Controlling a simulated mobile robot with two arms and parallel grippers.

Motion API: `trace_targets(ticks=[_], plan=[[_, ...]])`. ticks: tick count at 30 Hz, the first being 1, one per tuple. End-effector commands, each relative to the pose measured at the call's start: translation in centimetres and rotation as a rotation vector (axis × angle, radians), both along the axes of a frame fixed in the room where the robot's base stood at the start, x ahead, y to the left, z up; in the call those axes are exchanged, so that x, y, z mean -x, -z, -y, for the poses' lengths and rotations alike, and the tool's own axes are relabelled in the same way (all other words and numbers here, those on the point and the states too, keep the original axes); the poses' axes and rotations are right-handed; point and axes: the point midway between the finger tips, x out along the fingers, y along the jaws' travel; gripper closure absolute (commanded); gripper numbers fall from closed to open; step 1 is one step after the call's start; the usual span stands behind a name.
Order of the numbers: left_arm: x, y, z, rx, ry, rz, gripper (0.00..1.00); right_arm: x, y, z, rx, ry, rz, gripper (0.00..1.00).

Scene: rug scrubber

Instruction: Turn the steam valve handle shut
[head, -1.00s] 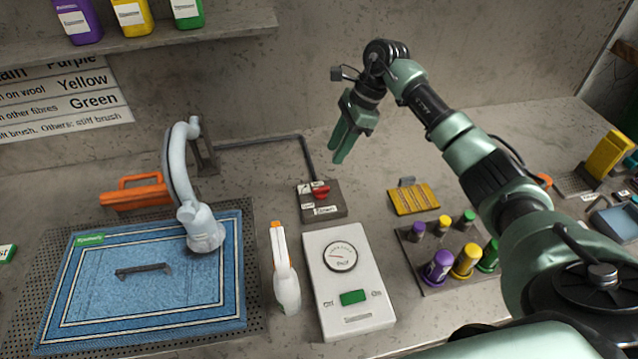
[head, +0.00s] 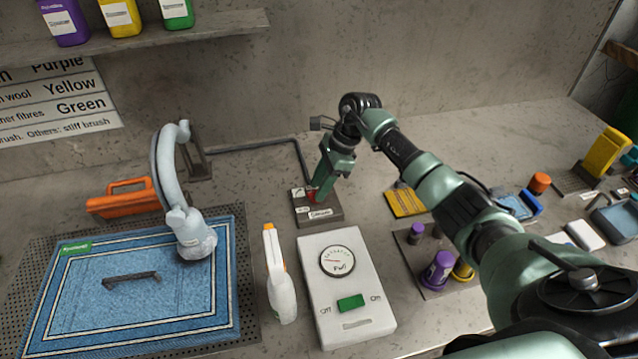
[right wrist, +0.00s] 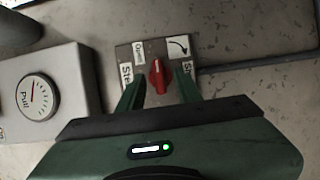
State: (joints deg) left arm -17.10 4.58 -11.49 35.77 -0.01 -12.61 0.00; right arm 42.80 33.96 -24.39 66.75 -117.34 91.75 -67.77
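The steam valve's red handle (right wrist: 157,77) sits on a small grey plate (right wrist: 207,44) with white labels, one reading "Open" and one with a curved arrow. In the head view the handle (head: 312,195) is mostly covered by my right gripper (head: 321,186), which points down over the plate (head: 328,213). In the right wrist view my right gripper (right wrist: 159,88) is open, with one finger on each side of the handle and gaps showing. The handle lies roughly along the fingers' direction. I cannot tell how deep the fingertips reach. My left gripper is out of view.
A white gauge box (head: 342,265) with a green switch stands in front of the plate, beside a white spray bottle (head: 280,283). A yellow block (head: 405,202) lies to the right. A blue rug (head: 130,285) with a scrubber head (head: 195,240) is at left.

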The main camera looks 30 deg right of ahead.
Motion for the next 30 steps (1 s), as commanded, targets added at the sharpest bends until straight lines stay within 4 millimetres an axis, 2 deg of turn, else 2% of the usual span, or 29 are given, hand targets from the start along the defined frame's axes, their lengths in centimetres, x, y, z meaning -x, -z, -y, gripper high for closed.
trace_targets(ticks=[10, 11, 14, 23, 30], plan=[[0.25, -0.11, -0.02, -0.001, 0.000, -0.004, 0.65, -0.05, 0.63, -0.26, -0.001, -0.001, 0.001, 0.65], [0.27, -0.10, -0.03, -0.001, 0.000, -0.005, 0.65, -0.04, 0.62, -0.25, 0.000, -0.001, 0.000, 0.71], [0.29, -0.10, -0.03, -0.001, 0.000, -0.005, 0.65, -0.04, 0.61, -0.25, 0.000, -0.001, 0.000, 0.99], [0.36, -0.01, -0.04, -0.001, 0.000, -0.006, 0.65, -0.03, 0.62, -0.20, 0.001, 0.009, 0.000, 1.00], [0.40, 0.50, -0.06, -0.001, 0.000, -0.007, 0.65, 0.09, 0.71, -0.12, 0.004, 0.093, 0.002, 1.00]])
